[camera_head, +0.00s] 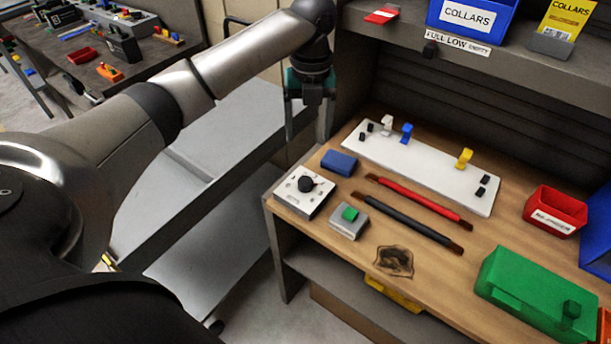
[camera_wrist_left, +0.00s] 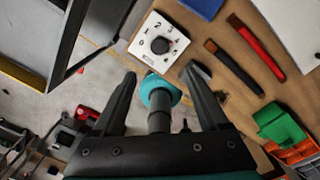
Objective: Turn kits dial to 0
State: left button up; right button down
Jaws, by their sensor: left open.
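The kits dial is a round black knob (camera_head: 306,184) on a white square plate (camera_head: 291,201) at the left end of the wooden bench. In the left wrist view the knob (camera_wrist_left: 160,45) sits just beyond the fingertips, with numerals such as 0, 1 and 2 around it. A small red mark shows at the knob's right side; its exact setting is too small to tell. My left gripper (camera_head: 309,136) is open, pointing down behind and above the dial, not touching it. It also shows in the left wrist view (camera_wrist_left: 160,72). My right gripper is not in view.
A blue block (camera_head: 339,162) and a grey box with a green button (camera_head: 349,215) stand close to the dial. Red (camera_head: 420,201) and black (camera_head: 410,220) rods lie to the right. A white board with pegs (camera_head: 425,172) lies behind. A shelf (camera_head: 400,25) overhangs the bench.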

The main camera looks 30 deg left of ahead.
aim_at(305, 180)
pick_arm(q)
jog(key=f, duration=0.5)
jog(key=f+b, duration=0.1)
jog(key=f, duration=0.9)
jog(key=shift+a+b, duration=0.3)
jog(key=shift+b, duration=0.1)
jog(key=shift+c, duration=0.3)
jog(key=shift+r, duration=0.1)
grip_shut()
